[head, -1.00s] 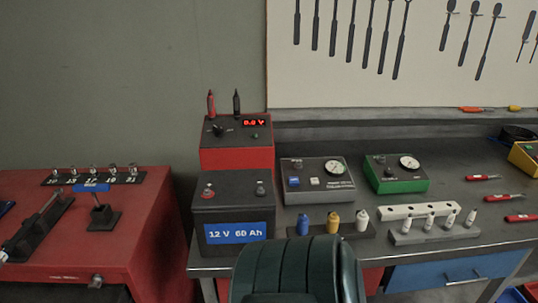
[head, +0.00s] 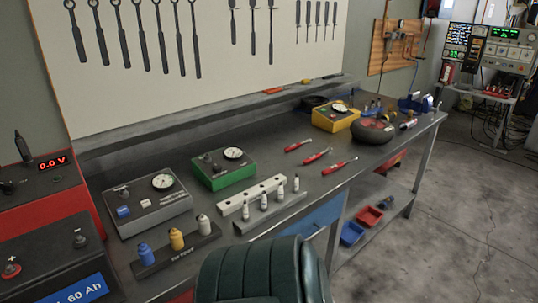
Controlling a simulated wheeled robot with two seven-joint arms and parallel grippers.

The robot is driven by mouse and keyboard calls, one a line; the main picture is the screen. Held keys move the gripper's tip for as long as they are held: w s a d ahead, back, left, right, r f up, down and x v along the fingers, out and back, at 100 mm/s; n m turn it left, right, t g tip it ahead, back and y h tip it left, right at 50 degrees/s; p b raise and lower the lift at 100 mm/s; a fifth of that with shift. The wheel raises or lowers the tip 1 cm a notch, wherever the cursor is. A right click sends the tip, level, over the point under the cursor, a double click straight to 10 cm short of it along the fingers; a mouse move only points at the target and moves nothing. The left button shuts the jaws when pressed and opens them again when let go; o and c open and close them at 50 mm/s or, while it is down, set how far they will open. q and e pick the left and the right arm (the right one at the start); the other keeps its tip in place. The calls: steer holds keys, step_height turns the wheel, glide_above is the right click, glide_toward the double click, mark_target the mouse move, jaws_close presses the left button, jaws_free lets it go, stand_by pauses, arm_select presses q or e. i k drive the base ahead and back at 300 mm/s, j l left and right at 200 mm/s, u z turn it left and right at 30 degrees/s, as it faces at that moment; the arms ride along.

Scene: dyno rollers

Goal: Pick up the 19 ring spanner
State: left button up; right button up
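No label reading 19 is legible on any spanner here. Several dark spanner shapes (head: 140,40) hang or are drawn on the pale wall board (head: 150,90); I cannot tell whether they are real tools or outlines. Three small red-handled tools (head: 317,157) lie on the dark workbench (head: 275,147), too small to identify. Neither of my grippers shows in the head view.
A green padded chair back (head: 250,272) stands before the bench. A grey gauge box (head: 148,205), a green gauge box (head: 223,168) and a yellow box (head: 337,117) sit on it. A 12 V battery (head: 50,265) is at left. Floor at right (head: 450,200) is open.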

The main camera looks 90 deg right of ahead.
mark_target(337, 166)
steer(key=z, duration=3.3)
steer(key=i+l+u, duration=0.1)
steer(key=i+l, duration=0.2)
steer(key=i+l+u, duration=0.1)
steer(key=i+l, duration=0.15)
steer(key=i+l+u, duration=0.15)
steer(key=l, duration=0.3)
steer(key=i+l+u, duration=0.1)
steer(key=i+l, duration=0.2)
steer(key=i+l+u, duration=0.1)
steer(key=i+l, duration=0.15)
steer(key=l, duration=0.2)
steer(key=i+l+u, duration=0.1)
steer(key=l, duration=0.35)
steer(key=i, duration=0.1)
